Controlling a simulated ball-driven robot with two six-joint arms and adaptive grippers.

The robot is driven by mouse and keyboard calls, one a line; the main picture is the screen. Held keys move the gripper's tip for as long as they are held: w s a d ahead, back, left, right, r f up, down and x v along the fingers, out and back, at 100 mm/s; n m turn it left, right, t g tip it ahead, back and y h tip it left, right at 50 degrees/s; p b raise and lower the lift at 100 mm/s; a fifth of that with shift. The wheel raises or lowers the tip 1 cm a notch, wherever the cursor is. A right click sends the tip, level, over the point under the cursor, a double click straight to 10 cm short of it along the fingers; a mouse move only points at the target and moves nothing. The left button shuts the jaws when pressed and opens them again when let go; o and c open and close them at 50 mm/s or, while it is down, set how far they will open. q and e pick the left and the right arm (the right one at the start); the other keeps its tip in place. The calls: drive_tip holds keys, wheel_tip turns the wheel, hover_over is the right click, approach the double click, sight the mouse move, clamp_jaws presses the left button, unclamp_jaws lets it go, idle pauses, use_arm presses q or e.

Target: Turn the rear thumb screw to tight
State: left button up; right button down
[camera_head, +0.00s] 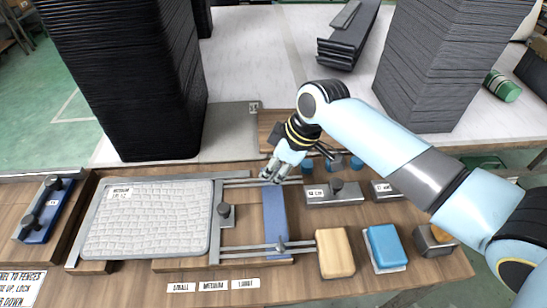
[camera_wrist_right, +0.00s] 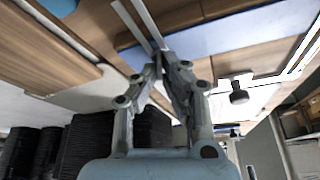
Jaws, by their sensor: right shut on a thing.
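The blue sliding bar (camera_head: 276,222) spans two metal rails beside the white textured tray panel (camera_head: 145,218). My right gripper (camera_head: 272,178) is at the bar's rear end, over the rear rail. Its fingers are shut on the rear thumb screw, which they hide. In the right wrist view, the closed fingertips (camera_wrist_right: 163,62) meet at the rail, in front of the blue bar (camera_wrist_right: 225,32). My left gripper is out of view.
A grey clamp with a dark knob (camera_head: 225,211) sits at the panel's right edge. A wooden block (camera_head: 335,252) and a blue block (camera_head: 385,246) lie to the right. A grey block with a knob (camera_head: 335,193) is nearby. Tall black stacks (camera_head: 130,80) stand behind.

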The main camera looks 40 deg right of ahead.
drive_tip(key=m+p, duration=0.2)
drive_tip(key=m+h+p, duration=0.1)
drive_tip(key=p, duration=0.1)
drive_tip(key=m+h+p, duration=0.1)
drive_tip(key=m+p, duration=0.1)
drive_tip(key=shift+a+r+m+t, duration=0.1)
drive_tip(key=shift+r+m+t, duration=0.2)
drive_tip(key=shift+t, duration=0.1)
drive_tip(key=shift+f+m+h+p, duration=0.1)
drive_tip(key=shift+m+h+p, duration=0.3)
drive_tip(key=shift+m+p, duration=0.5)
drive_tip(key=shift+f+m+h+p, duration=0.1)
drive_tip(key=shift+m+h+p, duration=0.55)
drive_tip(key=shift+m, duration=0.55)
drive_tip(key=shift+f+m+g+h+p, duration=0.1)
drive_tip(key=shift+m+g+h+p, duration=0.3)
drive_tip(key=shift+m, duration=1.5)
drive_tip(key=c, duration=1.5)
unclamp_jaws()
